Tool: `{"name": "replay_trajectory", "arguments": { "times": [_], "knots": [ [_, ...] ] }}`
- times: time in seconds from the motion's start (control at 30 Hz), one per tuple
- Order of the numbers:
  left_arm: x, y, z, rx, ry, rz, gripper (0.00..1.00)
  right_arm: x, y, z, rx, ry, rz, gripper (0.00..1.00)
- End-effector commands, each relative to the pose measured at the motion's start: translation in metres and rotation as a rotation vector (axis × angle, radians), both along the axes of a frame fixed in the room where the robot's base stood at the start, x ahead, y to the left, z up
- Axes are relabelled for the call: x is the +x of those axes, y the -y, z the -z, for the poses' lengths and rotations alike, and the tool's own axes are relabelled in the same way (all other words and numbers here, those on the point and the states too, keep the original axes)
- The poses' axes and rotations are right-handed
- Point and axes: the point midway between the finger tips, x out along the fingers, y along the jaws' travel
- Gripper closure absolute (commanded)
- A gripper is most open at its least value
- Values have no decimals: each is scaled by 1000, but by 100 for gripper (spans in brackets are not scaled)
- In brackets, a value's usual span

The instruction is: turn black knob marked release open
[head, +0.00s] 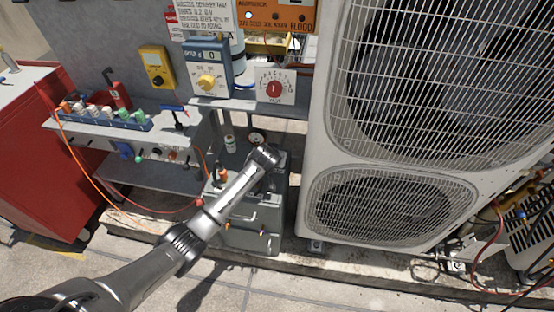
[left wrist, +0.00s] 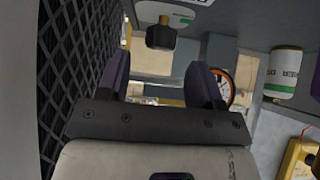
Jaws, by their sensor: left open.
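A black knob (left wrist: 160,35) shows in the left wrist view at the top centre, on a white oval plate (left wrist: 175,14) with a small green mark. Its marking cannot be read. My left gripper (left wrist: 158,70) is open, with its two purple-dark fingers apart and nothing visible between them. The knob appears ahead of the gap between the fingers, without visible contact. In the head view my left arm reaches from the lower left to the grey box (head: 255,232) beside the condenser; its fingers are hidden there, and I cannot pick out the knob. My right gripper is not in view.
The large condenser (head: 318,150) stands close right of my arm; its dark grille (left wrist: 75,60) fills the wrist view's left. A shelf with a red-knob dial (head: 274,88) and blue meter (head: 210,70) is above. A white can (left wrist: 284,72) and round gauge (left wrist: 225,88) are near.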

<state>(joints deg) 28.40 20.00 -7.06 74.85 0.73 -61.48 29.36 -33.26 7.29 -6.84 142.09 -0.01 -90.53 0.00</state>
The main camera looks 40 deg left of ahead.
Motion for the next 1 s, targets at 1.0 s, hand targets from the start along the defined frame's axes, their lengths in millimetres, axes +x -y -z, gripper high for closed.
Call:
{"name": "replay_trajectory", "arguments": {
  "times": [1.0],
  "knots": [
    [26, -12, 29, 2, 0, 1, 61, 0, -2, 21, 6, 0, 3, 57]
  ]
}}
